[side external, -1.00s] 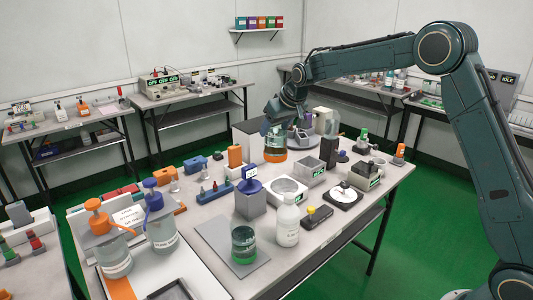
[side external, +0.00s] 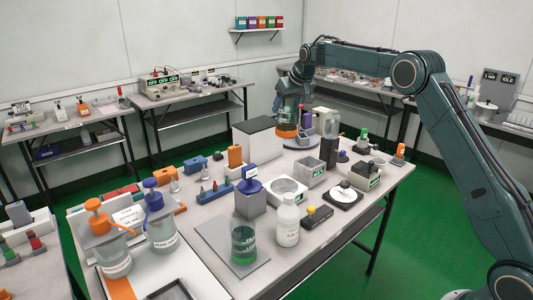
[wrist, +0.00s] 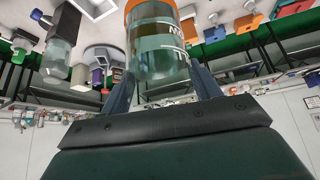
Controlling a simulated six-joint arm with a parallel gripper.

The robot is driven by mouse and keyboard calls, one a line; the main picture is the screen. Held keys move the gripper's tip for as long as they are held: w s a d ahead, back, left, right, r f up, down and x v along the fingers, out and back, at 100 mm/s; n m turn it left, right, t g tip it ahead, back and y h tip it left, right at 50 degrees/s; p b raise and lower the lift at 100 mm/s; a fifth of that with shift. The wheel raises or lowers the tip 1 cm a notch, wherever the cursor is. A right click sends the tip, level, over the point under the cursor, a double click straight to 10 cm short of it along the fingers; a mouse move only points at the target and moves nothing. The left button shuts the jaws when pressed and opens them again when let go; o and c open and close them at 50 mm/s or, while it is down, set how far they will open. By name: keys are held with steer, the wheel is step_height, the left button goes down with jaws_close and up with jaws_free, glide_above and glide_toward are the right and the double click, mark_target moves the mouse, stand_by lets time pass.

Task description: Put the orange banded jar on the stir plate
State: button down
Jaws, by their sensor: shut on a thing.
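The orange banded jar (side external: 287,130) is clear with teal contents and an orange band near its lower end. My gripper (side external: 289,107) is shut around it, and it hangs upright at the back of the main table, beside the grey box. In the wrist view the jar (wrist: 158,50) sits between my two fingers (wrist: 163,92), its orange band at the top edge. A dark-based unit with a white disc and a green display (side external: 346,194) stands at the table's right. A pale unit with a round ring (side external: 285,190) stands mid-table. I cannot tell which is the stir plate.
The grey box (side external: 255,143) stands left of the jar. A round grey stand (side external: 297,144) with purple and clear items is close by the jar. A white bottle (side external: 288,222) and a green-banded jar (side external: 243,243) stand nearer the front. The table is crowded.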

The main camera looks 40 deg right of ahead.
step_height(320, 180, down, 20)
stand_by(1.2)
steer(key=shift+c, duration=1.8)
jaws_free()
steer(key=shift+f, duration=0.15)
steer(key=v, duration=1.2)
steer(key=shift+r, duration=0.2)
